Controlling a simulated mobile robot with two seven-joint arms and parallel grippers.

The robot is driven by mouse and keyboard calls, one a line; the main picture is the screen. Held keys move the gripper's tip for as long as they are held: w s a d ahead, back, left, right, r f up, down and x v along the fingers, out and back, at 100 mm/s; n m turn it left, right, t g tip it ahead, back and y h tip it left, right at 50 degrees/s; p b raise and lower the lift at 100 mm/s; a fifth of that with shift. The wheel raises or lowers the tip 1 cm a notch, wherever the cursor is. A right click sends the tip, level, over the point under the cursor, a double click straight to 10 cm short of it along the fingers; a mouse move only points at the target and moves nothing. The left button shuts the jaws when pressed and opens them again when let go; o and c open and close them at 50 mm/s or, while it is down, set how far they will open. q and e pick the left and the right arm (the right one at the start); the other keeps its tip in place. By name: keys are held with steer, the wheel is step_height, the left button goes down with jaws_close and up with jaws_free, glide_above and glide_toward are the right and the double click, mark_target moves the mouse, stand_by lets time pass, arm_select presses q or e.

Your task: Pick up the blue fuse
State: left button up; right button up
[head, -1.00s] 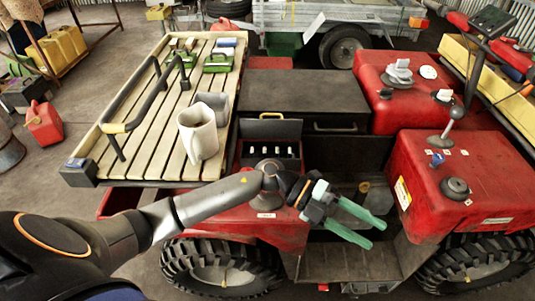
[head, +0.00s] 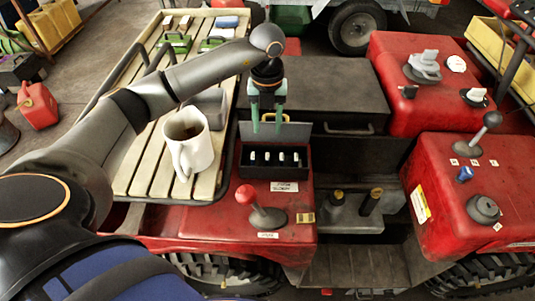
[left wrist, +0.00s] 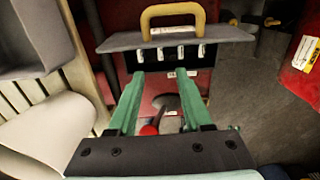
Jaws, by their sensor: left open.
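An open black fuse box (head: 275,171) on the red body holds several fuses with white tops (head: 267,157). No blue shows on them, so I cannot tell which is the blue fuse. My left gripper (head: 266,124) is open, empty and pointing down, over the box's raised grey lid, just behind the row in the head view. In the left wrist view its green fingers (left wrist: 157,76) stand apart, with the fuse row (left wrist: 170,53) beyond their tips. The lid (left wrist: 220,37) with its yellow handle (left wrist: 172,16) lies beyond the row. My right gripper is out of view.
A red-knobbed lever (head: 247,196) stands in front of the fuse box. A white mug (head: 190,150) stands on the slatted wooden rack (head: 138,170) to the left. A small blue knob (head: 464,174) sits on the right red housing. A black chest (head: 320,90) lies behind.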

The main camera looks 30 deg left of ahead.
mark_target(267, 156)
arm_select(q)
step_height(267, 156, down, 11)
steer(key=shift+s+p, duration=0.1)
steer(key=shift+p, duration=0.4)
steer(key=shift+c, duration=0.2)
jaws_close()
stand_by(0.3)
